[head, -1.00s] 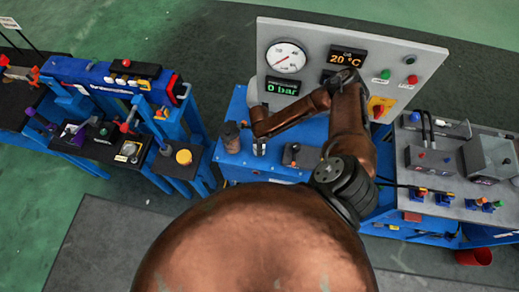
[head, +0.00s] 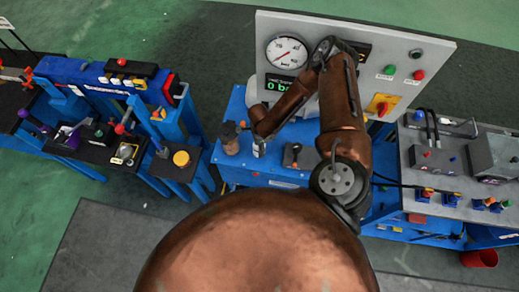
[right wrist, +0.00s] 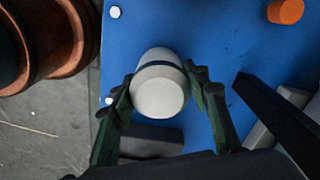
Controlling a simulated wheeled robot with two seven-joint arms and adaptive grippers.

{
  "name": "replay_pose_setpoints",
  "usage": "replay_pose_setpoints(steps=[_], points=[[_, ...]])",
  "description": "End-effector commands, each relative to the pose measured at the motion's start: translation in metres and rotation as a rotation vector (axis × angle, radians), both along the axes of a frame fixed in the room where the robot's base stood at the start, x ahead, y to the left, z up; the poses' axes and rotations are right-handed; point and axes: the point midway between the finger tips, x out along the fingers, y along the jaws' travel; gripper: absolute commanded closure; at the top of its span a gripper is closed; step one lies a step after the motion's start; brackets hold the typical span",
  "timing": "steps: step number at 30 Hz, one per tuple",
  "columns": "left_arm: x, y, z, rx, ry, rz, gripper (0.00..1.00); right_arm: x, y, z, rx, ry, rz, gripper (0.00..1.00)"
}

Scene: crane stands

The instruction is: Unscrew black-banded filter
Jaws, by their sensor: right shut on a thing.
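The filter (right wrist: 158,98) is a white, rounded cylinder with a dark band around it, in the middle of the right wrist view. My right gripper (right wrist: 159,77) is shut on it, with one dark green finger on each side. In the head view the filter shows as a small pale shape (head: 258,151) on the blue bench, below my right gripper (head: 257,139). The filter's underside and any thread are hidden. My left gripper is not in view.
A grey panel (head: 440,50) with a gauge (head: 286,52) and buttons stands behind the blue bench (head: 236,105). A brown cylinder (head: 230,139) stands left of the filter. A dark lever fitting (head: 294,155) sits to its right. Other stands flank the bench.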

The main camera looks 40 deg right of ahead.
Motion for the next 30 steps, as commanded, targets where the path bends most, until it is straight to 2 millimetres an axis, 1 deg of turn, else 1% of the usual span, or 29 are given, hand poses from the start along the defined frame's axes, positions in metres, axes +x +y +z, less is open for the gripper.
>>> replay_pose_setpoints(steps=[1, 2, 9, 12, 19, 20, 28, 30], points=[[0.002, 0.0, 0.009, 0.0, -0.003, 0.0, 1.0, 0.003, 0.005, 0.004, 0.003, -0.005, 0.034, 0.84], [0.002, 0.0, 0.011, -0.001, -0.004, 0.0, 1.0, 0.003, 0.005, 0.005, 0.003, -0.006, 0.05, 0.88], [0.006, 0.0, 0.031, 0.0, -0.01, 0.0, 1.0, 0.003, 0.003, 0.005, 0.002, -0.004, 0.187, 0.89], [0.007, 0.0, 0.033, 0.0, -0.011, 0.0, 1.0, 0.003, 0.003, 0.004, 0.003, -0.004, 0.214, 0.89], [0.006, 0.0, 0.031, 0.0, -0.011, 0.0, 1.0, 0.002, 0.002, 0.002, 0.003, -0.004, 0.215, 0.89], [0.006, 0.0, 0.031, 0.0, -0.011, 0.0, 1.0, 0.002, 0.002, 0.002, 0.003, -0.004, 0.214, 0.55], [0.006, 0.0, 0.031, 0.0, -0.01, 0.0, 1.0, 0.001, 0.0, 0.001, 0.001, -0.002, 0.212, 0.37], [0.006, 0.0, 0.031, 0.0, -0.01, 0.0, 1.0, 0.001, 0.0, 0.001, 0.0, -0.001, 0.212, 0.37]])
